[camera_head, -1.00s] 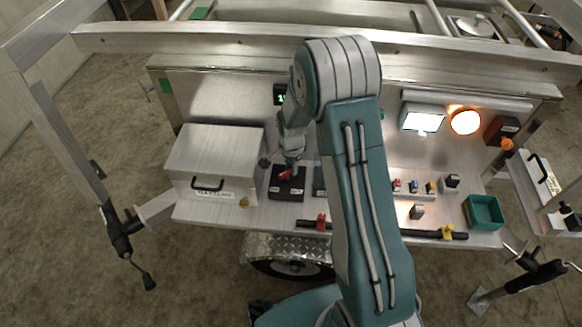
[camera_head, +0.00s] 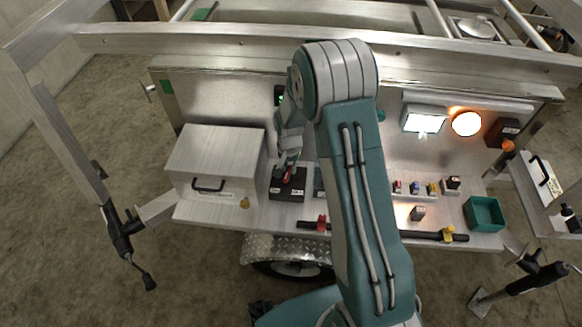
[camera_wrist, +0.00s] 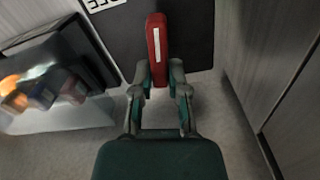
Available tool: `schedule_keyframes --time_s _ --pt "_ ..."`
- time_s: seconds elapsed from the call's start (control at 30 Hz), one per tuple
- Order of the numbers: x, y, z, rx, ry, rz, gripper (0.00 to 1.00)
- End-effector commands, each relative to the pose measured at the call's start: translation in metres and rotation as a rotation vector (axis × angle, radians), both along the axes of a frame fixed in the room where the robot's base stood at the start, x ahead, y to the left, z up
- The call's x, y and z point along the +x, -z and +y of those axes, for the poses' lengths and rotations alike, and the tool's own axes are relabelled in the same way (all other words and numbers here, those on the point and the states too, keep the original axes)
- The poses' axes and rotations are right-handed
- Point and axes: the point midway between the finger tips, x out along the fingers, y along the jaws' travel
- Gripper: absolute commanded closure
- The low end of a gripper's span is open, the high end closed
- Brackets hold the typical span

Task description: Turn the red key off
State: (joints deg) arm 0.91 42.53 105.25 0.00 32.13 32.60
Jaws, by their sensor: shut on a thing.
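The red key (camera_wrist: 157,45) stands out from a black switch box (camera_wrist: 195,30) in the wrist view. In the head view the red key (camera_head: 288,173) is small on top of the black box (camera_head: 287,193), at the left of the trailer shelf. My gripper (camera_wrist: 160,80) is shut on the key, one finger on each side of it. In the head view my gripper (camera_head: 287,163) comes down onto the box from above. Part of an "OFF" label shows beside the key in the wrist view. My arm hides part of a second dark box to the right.
A metal battery box (camera_head: 215,165) stands close on the left. A yellow padlock (camera_head: 245,203) hangs by it. Small coloured switches (camera_head: 415,187), a green tray (camera_head: 484,213) and a lit orange lamp (camera_head: 466,123) are at right. A bar (camera_head: 345,228) runs along the shelf front.

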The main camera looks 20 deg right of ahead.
Motion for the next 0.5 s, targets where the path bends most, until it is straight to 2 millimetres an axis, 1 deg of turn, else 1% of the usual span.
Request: schedule_keyframes --time_s 0.5 --pt "0.0009 0.0019 0.0085 0.002 -0.491 0.004 1.0"
